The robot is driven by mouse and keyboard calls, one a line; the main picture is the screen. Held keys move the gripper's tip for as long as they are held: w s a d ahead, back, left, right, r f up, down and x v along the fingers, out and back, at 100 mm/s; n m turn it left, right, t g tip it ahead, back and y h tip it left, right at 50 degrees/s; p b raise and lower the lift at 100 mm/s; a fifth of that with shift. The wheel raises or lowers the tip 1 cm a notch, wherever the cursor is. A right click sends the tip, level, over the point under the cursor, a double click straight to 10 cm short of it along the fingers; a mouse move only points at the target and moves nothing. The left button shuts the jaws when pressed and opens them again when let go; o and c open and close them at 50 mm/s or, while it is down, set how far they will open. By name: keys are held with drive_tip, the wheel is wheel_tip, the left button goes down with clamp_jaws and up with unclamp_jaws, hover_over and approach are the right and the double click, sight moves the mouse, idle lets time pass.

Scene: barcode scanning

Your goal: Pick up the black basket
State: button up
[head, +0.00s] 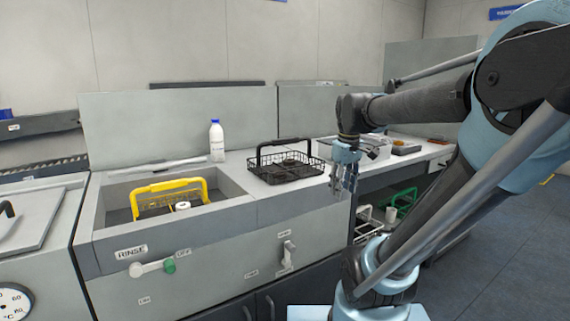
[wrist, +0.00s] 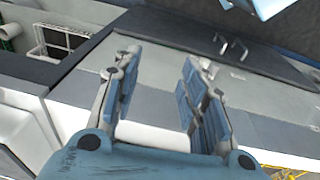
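The black basket (head: 286,168) is a low wire basket with an upright handle. It stands on the grey counter, right of the sink, in the head view. My gripper (head: 343,184) hangs in front of the counter's edge, to the right of the basket and apart from it. In the wrist view my gripper (wrist: 160,95) shows two blue-padded fingers with a wide gap and nothing between them. I cannot make out the black basket for sure in the wrist view.
A yellow basket (head: 168,188) sits in the sink (head: 112,192), left of the black basket. A white bottle with a blue cap (head: 217,141) stands behind the sink. A green basket (head: 402,199) is on a lower shelf at the right.

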drive_tip(key=w+a+r+n, duration=0.35)
drive_tip(key=w+r, duration=0.25)
drive_tip(key=r, duration=0.2)
drive_tip(key=w+a+r+n, duration=0.3)
drive_tip(key=w+r+n, duration=0.2)
drive_tip(key=w+r, duration=0.15)
wheel_tip(320, 180, up, 12)
drive_tip(key=n+g, duration=0.2)
drive_tip(key=n, duration=0.7)
hover_over(286, 140)
drive_tip(key=w, duration=0.2)
drive_tip(key=f, duration=1.1)
drive_tip(key=shift+s+d+f, duration=0.2)
drive_tip(key=shift+f, duration=0.1)
drive_tip(key=f, duration=0.4)
drive_tip(key=shift+s+a+f, duration=0.1)
drive_tip(key=shift+s+a, duration=0.15)
drive_tip(key=shift+s, duration=0.05)
drive_tip(key=shift+f, duration=0.55)
drive_tip(key=shift+f, duration=0.25)
clamp_jaws()
